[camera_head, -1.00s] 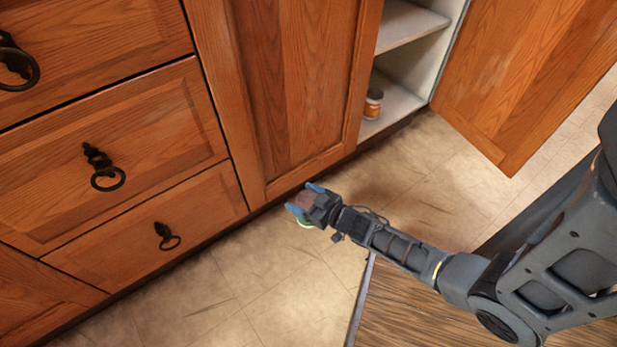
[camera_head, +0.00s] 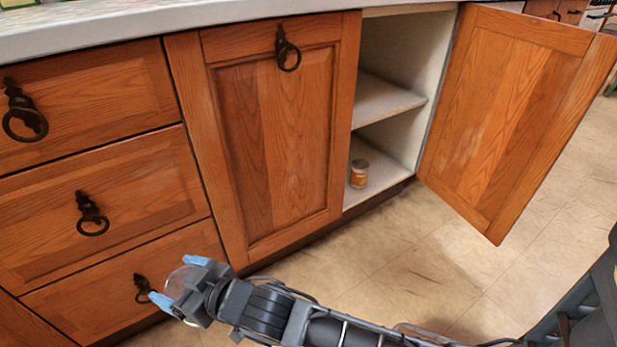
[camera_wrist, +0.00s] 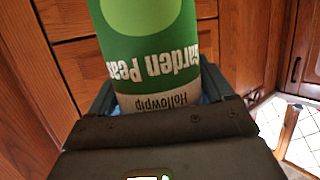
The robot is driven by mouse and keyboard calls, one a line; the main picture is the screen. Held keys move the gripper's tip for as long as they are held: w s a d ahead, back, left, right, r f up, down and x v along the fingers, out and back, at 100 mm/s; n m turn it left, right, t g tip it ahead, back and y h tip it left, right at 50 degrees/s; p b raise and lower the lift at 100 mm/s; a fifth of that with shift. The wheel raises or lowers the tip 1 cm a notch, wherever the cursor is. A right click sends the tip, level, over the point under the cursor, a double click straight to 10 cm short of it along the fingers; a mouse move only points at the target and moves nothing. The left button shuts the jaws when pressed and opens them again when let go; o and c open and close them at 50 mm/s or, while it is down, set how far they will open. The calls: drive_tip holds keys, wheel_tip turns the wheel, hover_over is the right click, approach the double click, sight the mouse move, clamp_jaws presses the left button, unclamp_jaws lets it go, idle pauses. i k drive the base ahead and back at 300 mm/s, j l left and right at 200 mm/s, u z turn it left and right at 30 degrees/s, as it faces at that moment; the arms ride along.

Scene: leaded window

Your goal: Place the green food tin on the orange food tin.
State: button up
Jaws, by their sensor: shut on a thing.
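The green food tin (camera_wrist: 150,55) fills the middle of the wrist view, with its "Garden Peas" label upside down there. My gripper (camera_head: 178,281) is shut on it, with blue fingertips on either side. In the head view only a round end of the tin shows between the fingers; most of it is hidden. The orange food tin (camera_head: 359,174) stands upright on the bottom shelf inside the open cabinet. My gripper is outside the cabinet, in front of the drawers, lower left of the orange tin in the picture and well apart from it.
The open cabinet door (camera_head: 510,120) swings out at the right of the opening. A middle shelf (camera_head: 385,98) lies above the orange tin. A closed door (camera_head: 275,140) and drawers (camera_head: 95,205) are to the left. The tiled floor (camera_head: 420,265) before the cabinet is clear.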

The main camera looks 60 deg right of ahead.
sight(361, 163)
drive_tip(key=z, duration=0.4)
drive_tip(key=l+z, duration=0.15)
drive_tip(key=z, duration=0.2)
drive_tip(key=i+z, duration=0.1)
drive_tip(key=z, duration=0.3)
drive_tip(key=i+z, duration=0.2)
drive_tip(key=z, duration=0.3)
